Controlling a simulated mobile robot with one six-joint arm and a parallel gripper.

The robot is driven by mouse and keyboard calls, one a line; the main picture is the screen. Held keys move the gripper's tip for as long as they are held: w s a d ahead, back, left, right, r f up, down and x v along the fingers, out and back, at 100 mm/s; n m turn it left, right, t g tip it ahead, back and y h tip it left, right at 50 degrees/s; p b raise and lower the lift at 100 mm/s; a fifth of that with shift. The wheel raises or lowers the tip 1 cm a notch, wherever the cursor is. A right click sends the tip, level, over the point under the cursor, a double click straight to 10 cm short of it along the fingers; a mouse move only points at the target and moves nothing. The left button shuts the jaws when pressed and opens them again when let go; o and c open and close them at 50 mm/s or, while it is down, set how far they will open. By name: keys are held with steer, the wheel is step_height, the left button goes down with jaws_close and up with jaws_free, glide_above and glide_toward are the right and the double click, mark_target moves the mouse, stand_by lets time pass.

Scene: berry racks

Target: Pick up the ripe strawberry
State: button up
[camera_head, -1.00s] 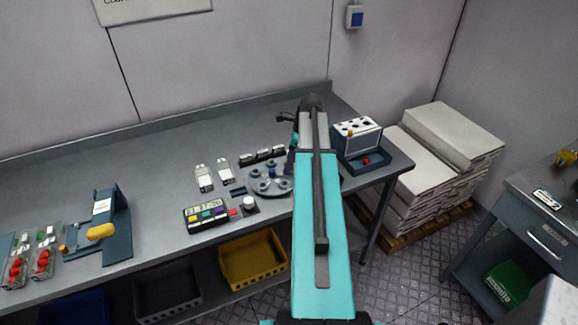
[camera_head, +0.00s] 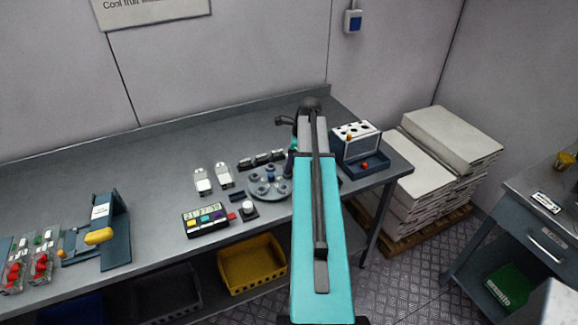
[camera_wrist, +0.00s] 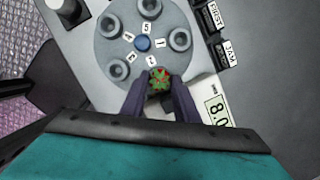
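A small strawberry (camera_wrist: 159,79), red with a green leafy top, shows in the wrist view at the edge of a round grey turntable (camera_wrist: 132,48). The fingers of my gripper (camera_wrist: 159,85) lie on both sides of it and appear to touch it. Whether its underside rests on the turntable is hidden. The turntable has several grey cups, a blue centre knob and number labels; the berry covers the place by label 2. In the head view the turntable (camera_head: 257,190) is left of my arm, which hides my fingers and the berry.
Clear boxes with red berries (camera_head: 41,266) are at far left. The back of the bench is clear.

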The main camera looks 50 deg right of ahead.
steer(key=shift+r, duration=0.1)
steer(key=shift+r+b, duration=0.9)
steer(key=shift+r, duration=0.45)
steer(key=shift+s+a+r, duration=0.1)
steer(key=shift+s+r, duration=0.1)
steer(key=s+a+b, duration=0.2)
steer(key=s, duration=0.5)
steer(key=s+a+r+b, duration=0.1)
steer(key=s+a+b, duration=0.2)
steer(key=s, duration=0.4)
steer(key=shift+s+a+r, duration=0.2)
steer(key=shift+s+r, duration=0.05)
steer(key=shift+s, duration=0.05)
